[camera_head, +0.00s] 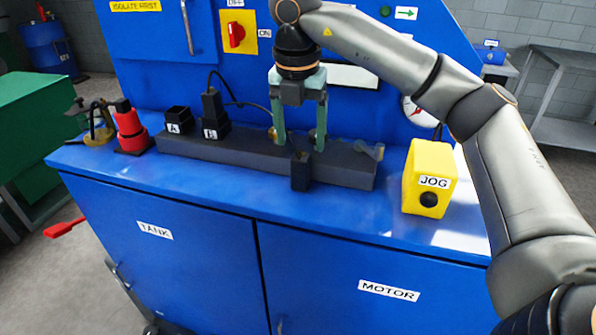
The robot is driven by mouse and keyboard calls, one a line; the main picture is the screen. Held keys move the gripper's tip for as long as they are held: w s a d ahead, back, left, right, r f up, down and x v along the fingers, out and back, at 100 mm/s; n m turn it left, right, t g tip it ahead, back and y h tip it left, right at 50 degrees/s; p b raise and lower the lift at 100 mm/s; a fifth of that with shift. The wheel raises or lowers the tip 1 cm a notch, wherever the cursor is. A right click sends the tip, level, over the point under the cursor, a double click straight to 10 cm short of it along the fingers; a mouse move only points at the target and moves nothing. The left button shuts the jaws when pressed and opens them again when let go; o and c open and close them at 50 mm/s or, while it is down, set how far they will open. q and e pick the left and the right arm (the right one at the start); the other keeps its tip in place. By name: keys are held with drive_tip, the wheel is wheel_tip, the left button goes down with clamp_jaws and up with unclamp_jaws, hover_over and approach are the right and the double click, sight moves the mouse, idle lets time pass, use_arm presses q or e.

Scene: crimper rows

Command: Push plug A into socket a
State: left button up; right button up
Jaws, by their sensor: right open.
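A black socket block labelled A (178,119) stands near the left end of the dark strip; its top looks empty. Beside it, a black block labelled B (212,131) has a black plug with a cable (211,103) standing upright in it. A small unlabelled black block (300,172) stands at the strip's front edge; I cannot tell whether it is plug A. My right gripper (300,146) points down over the strip, its fingers open and apart. The small block appears below and slightly in front of the fingers, with no visible grip on it. My left gripper is not in view.
The dark strip (250,158) lies on a blue cabinet. A red and black item (130,128) and a brass-coloured item (98,127) stand left of it. A yellow JOG box (427,165) stands right. The blue panel (160,60) rises behind, with a red switch (236,34).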

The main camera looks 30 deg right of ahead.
sight(301, 169)
drive_tip(key=f, duration=0.5)
drive_tip(key=f+p, duration=0.1)
drive_tip(key=f, duration=0.2)
drive_tip(key=shift+w+d+f, duration=0.3)
drive_tip(key=shift+w+d, duration=0.05)
clamp_jaws()
